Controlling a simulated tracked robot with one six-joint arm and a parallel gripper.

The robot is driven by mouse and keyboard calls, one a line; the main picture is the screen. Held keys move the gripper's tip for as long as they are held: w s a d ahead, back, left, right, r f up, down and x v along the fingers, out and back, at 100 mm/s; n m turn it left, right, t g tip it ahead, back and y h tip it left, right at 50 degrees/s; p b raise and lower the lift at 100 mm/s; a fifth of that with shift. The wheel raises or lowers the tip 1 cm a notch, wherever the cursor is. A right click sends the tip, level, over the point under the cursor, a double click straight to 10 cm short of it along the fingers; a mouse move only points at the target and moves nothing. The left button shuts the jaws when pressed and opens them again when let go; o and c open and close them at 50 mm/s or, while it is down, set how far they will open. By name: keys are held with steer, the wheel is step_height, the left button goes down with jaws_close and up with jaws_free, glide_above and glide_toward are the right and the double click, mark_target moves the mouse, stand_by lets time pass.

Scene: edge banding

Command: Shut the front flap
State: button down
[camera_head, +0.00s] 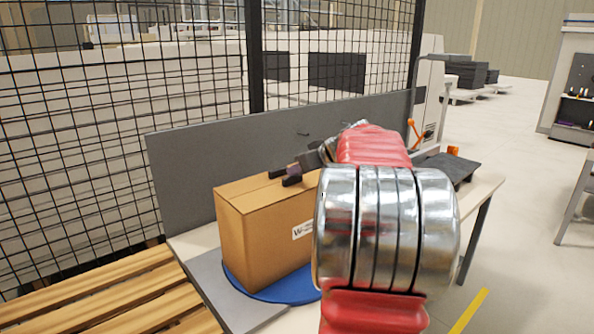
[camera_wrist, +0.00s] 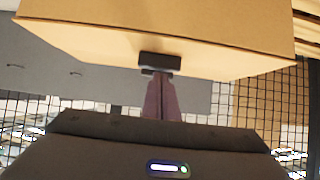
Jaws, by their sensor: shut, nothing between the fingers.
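A brown cardboard box (camera_head: 262,235) stands upright on a blue round turntable (camera_head: 240,288). Its top looks flat in the head view, with a seam across it, and I see no flap standing up. I cannot tell whether the front flap lies fully flat. My gripper (camera_head: 285,177) is shut and empty, at the far right part of the box top. In the wrist view the gripper (camera_wrist: 160,62) overlaps the box (camera_wrist: 215,40); whether it touches is unclear. My arm hides the right end of the box.
The box and turntable are on a workbench (camera_head: 185,243) with a grey back panel (camera_head: 185,170). A black mesh fence (camera_head: 70,170) stands behind. Wooden pallet slats (camera_head: 95,290) lie at the left. A dark tray-like item (camera_head: 452,167) is at the bench's right end. Open floor lies to the right.

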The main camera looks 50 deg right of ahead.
mark_target(299, 189)
steer(key=shift+s, duration=0.15)
steer(key=shift+s+a+r, duration=0.1)
steer(key=shift+s, duration=0.6)
steer(key=shift+r, duration=0.1)
step_height(299, 189, up, 4)
steer(key=shift+w+a+f, duration=0.1)
steer(key=shift+f, duration=0.05)
steer(key=d+r+v, duration=0.1)
steer(key=v, duration=0.9)
steer(key=shift+w+a+r, duration=0.25)
steer(key=shift+w+a, duration=0.1)
steer(key=shift+w, duration=0.1)
